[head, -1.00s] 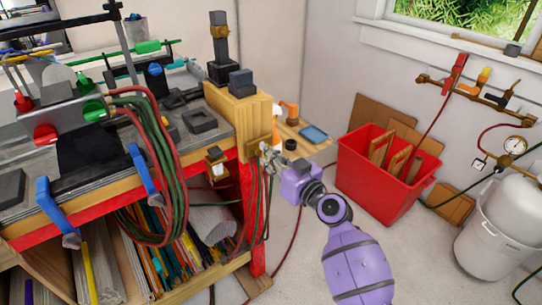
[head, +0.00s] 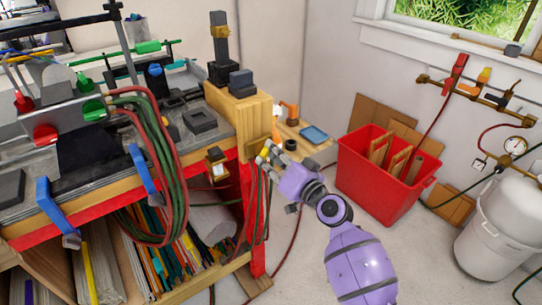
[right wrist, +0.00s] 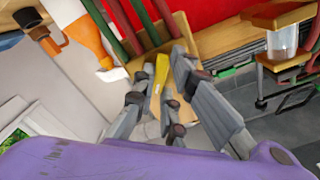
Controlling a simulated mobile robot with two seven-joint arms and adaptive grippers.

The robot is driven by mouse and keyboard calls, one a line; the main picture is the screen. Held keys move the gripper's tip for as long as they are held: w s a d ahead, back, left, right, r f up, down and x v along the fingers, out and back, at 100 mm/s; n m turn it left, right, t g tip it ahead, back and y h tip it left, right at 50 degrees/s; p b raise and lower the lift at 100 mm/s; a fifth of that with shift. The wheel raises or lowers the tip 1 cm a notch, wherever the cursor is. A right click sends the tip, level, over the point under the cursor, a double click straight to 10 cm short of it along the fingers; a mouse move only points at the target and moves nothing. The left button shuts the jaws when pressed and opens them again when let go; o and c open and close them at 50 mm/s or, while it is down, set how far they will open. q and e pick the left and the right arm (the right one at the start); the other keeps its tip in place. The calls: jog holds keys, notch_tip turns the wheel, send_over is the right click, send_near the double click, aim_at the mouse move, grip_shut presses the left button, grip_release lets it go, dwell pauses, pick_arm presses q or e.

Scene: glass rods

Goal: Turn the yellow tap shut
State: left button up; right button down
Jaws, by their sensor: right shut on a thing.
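The yellow tap's handle (right wrist: 161,72) shows in the right wrist view as a short yellow lever between the two grey fingers of my right gripper (right wrist: 158,80). The fingers are shut on it. The body of the tap is mostly hidden by the gripper, so I cannot tell how far the handle is turned. My left gripper is not in view.
Red and green hoses (head: 163,150) hang from the workbench, left of my right gripper. A red crate (head: 375,190) stands on the floor to the right. A wall pipe (head: 470,92) carries red, orange-yellow and black handles. Floor between is mostly clear.

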jog(key=m, duration=0.3)
jog(key=shift+r+m, duration=0.1)
jog(key=shift+m, duration=0.3)
jog(key=shift+m+p, duration=0.4)
jog(key=shift+m, duration=1.4)
jog(key=shift+m+p, duration=0.35)
jog(key=shift+m, duration=0.85)
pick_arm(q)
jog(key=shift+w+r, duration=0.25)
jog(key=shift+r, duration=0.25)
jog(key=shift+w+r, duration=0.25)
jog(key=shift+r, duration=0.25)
pick_arm(e)
jog(key=shift+m, duration=0.3)
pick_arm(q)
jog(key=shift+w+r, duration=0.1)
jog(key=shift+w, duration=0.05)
pick_arm(e)
jog(key=c, duration=1.8)
grip_release()
